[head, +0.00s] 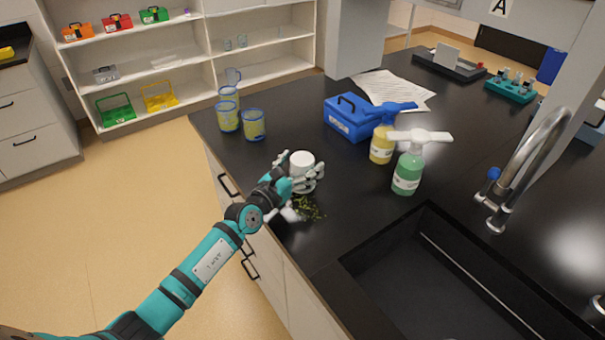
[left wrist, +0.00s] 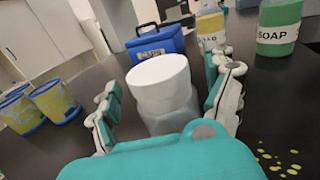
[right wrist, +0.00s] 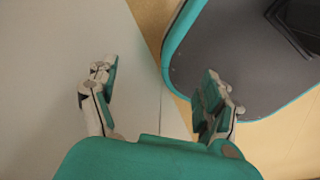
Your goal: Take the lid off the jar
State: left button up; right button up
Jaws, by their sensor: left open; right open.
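The jar (left wrist: 172,120) stands upright on the black counter, with a wide white lid (left wrist: 158,78) on top. In the head view the white lid (head: 301,160) shows near the counter's front edge. My left gripper (head: 300,172) is open, with its fingers on either side of the jar. In the left wrist view a gap shows between the lid and the right finger; whether the left finger touches is unclear. The jar's lower part is hidden behind the gripper's palm. My right gripper (right wrist: 158,85) is open and empty, away from the counter top, and is not seen in the head view.
Several yellow-blue cups (head: 253,125) stand left of the jar. A blue box (head: 348,118), a yellow soap bottle (head: 381,145) and a green soap bottle (head: 407,172) stand behind and right. Green-yellow spots (head: 308,208) lie in front. The sink (head: 440,285) is at front right.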

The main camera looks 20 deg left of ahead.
pick_arm(q)
jog(key=shift+s, duration=0.1)
jog(key=shift+c, duration=1.2)
jog(key=c, duration=1)
jog(key=shift+r, duration=0.1)
jog(key=shift+c, duration=0.2)
jog(key=shift+r, duration=0.55)
notch_tip(320, 180, up, 2)
jog(key=shift+r+p, duration=0.2)
jog(key=shift+p, duration=0.4)
jog(key=a+r+b+v, duration=0.1)
jog(key=v, duration=1.5)
jog(key=shift+r+b, duration=0.2)
jog(key=shift+b, duration=0.15)
